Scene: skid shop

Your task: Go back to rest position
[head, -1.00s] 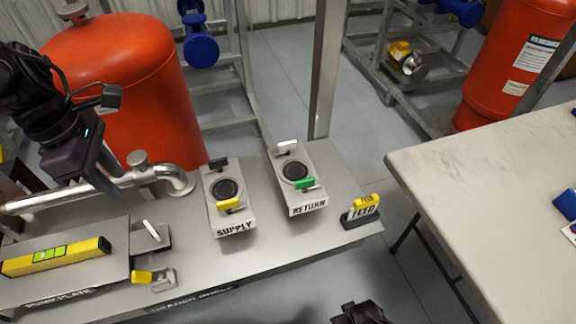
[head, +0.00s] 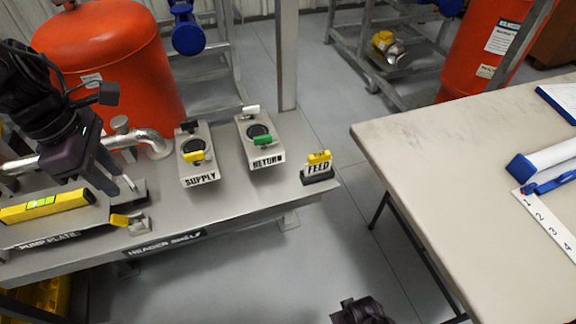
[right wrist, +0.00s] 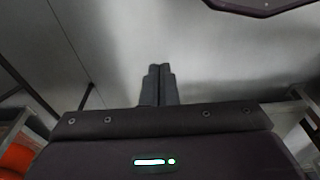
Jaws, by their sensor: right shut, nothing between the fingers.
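My left gripper (head: 115,182) hangs at the left of the head view, above the header shelf (head: 240,205) and close to the pump plate (head: 48,232). Its dark fingers look spread apart with nothing held between them, and a pale lever lies just behind their tips. My right gripper (head: 362,312) only partly shows at the bottom edge of the head view, above the floor. In the right wrist view its fingers (right wrist: 158,72) are together and empty, over a blurred grey floor.
The shelf bears the supply valve (head: 197,160), return valve (head: 260,140), feed tag (head: 318,168) and a yellow level (head: 45,206). A pale table (head: 450,160) stands at right. A red tank (head: 105,60) stands behind the shelf. Open floor lies between shelf and table.

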